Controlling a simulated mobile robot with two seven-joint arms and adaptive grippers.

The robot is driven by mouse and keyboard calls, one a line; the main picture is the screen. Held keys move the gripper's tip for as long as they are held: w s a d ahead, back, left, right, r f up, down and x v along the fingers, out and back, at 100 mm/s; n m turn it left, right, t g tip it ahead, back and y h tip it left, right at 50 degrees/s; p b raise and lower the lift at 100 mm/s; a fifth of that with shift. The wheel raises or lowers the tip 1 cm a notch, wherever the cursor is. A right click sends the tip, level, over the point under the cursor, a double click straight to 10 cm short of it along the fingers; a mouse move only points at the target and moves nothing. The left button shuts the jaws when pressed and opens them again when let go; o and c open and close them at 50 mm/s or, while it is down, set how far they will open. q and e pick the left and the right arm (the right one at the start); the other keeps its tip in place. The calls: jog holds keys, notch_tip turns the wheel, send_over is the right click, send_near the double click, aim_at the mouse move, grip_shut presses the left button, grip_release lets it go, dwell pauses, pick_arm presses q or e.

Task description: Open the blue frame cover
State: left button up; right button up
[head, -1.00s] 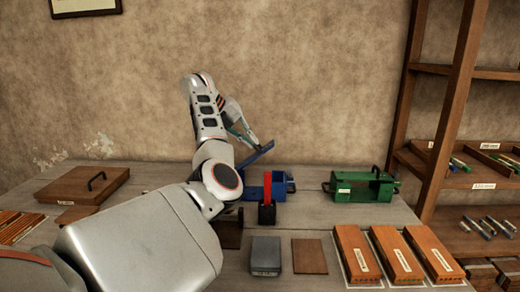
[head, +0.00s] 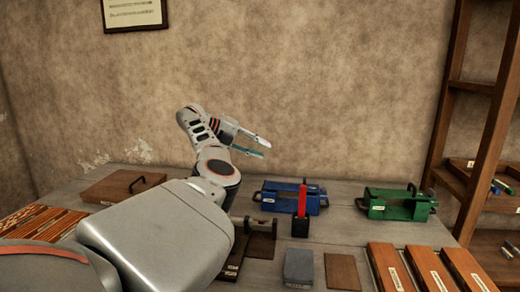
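The blue frame (head: 312,203) stands on the table right of centre, with a label at its left and a dark handle at its right end. No raised cover shows on it; its blue top parts lie low, and I cannot tell exactly how the cover rests. My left gripper (head: 266,151) is above and behind the left part of the frame in the picture, clear of it. Its two fingers are apart with nothing between them. My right gripper is not in view.
A red upright piece (head: 302,201) stands in a dark block (head: 300,228) in front of the blue frame. A similar green frame (head: 400,207) stands to the right. A grey block (head: 298,267) and brown boxes (head: 428,274) lie at the front. A wooden shelf (head: 480,150) stands at right.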

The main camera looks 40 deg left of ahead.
pick_arm(q)
jog(key=v, duration=1.2)
dwell(0.5)
